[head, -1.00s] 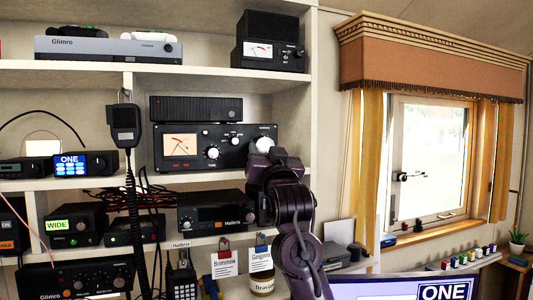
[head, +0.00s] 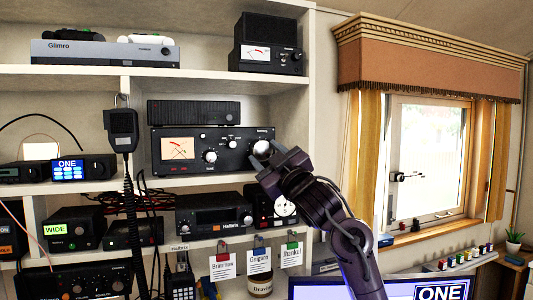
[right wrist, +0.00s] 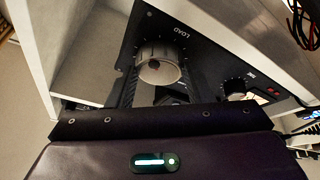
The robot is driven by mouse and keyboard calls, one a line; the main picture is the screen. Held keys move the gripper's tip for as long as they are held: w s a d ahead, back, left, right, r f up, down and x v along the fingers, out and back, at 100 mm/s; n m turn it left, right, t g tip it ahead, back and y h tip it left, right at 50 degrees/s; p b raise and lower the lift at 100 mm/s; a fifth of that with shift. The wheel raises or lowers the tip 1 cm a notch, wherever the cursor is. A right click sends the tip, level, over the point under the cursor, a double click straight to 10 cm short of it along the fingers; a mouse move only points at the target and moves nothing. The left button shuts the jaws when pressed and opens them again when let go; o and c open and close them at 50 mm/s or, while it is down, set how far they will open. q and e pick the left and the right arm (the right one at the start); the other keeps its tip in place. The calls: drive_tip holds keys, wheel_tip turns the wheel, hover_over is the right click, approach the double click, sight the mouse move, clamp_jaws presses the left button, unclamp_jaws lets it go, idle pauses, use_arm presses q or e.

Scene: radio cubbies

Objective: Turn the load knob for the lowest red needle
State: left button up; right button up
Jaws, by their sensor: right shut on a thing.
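The black tuner (head: 200,166) stands on the middle shelf. Its lit cream meter (head: 178,149) at the left shows red needle marks, too small to read exactly. The pale round load knob (head: 262,148) is at the tuner's right end. In the right wrist view the load knob (right wrist: 160,67) sits under the word LOAD, with tick marks around it. My right gripper (head: 264,157) is shut on the load knob, its arm coming from the lower right. The fingers partly hide the knob's lower edge. My left gripper is out of view.
Another pale knob (head: 210,156) is on the tuner's face. A hand microphone (head: 123,130) with a coiled cord hangs left of the tuner. Radios fill the shelf below, with hanging name tags (head: 259,262) under it. A monitor (head: 350,288) stands at the front.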

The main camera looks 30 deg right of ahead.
drive_tip(key=shift+d+r+n+y+p, duration=0.1)
drive_tip(key=shift+n+y+p, duration=0.2)
drive_tip(key=shift+n+y, duration=0.75)
drive_tip(key=shift+n+h, duration=0.25)
drive_tip(key=shift+n, duration=0.2)
drive_tip(key=o, duration=1)
drive_tip(key=shift+b+v, duration=1.7)
drive_tip(key=shift+v, duration=2.25)
